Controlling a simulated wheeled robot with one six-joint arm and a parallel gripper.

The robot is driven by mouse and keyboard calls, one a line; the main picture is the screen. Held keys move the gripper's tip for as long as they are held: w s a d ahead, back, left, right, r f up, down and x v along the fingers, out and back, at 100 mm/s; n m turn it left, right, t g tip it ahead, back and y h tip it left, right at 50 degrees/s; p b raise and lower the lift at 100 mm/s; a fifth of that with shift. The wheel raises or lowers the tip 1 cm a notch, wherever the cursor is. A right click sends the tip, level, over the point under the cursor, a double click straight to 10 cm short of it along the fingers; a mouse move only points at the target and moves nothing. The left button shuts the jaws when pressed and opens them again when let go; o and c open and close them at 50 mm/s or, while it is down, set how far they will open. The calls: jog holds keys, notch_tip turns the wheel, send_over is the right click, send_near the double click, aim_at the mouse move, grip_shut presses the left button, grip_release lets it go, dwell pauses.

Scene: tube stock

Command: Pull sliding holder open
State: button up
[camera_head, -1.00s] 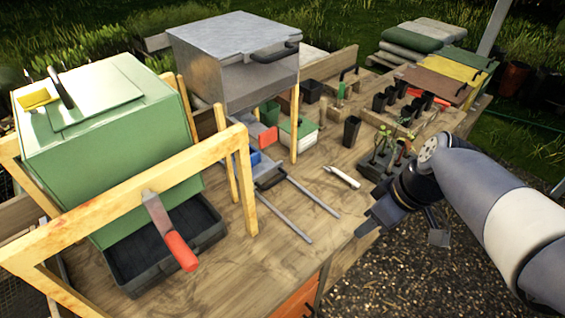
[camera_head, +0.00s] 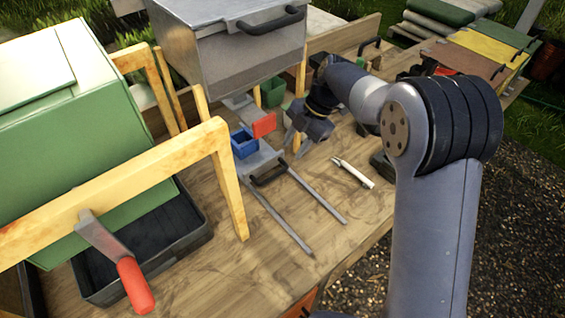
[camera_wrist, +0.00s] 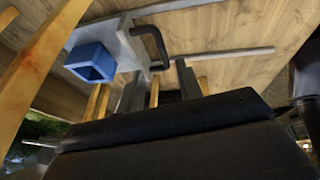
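The sliding holder (camera_head: 240,167) is a grey plate under the grey metal box, with a black bar handle (camera_head: 270,174) on its front edge. It carries a blue square cup (camera_head: 244,147), and a red panel (camera_head: 264,125) stands by it. Two grey rails (camera_head: 314,195) run forward along the table from it. My gripper (camera_head: 296,146) is right of and behind the handle, apart from it. In the wrist view, its two fingers (camera_wrist: 159,90) are spread with nothing between them touching. The handle (camera_wrist: 152,45) and blue cup (camera_wrist: 91,62) show beyond them.
The grey metal box (camera_head: 230,45) stands above the holder. A wooden frame (camera_head: 228,175) stands left, with a red-handled trowel (camera_head: 130,275) on it. A white-handled tool (camera_head: 353,172) lies right of the rails. The table in front is mostly clear.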

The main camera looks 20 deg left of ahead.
aim_at(279, 172)
jog(key=p+x, duration=0.1)
jog(key=x, duration=0.7)
jog(key=shift+s+a+f+p, duration=0.1)
jog(key=shift+f+p, duration=0.25)
jog(key=shift+c, duration=0.4)
grip_shut()
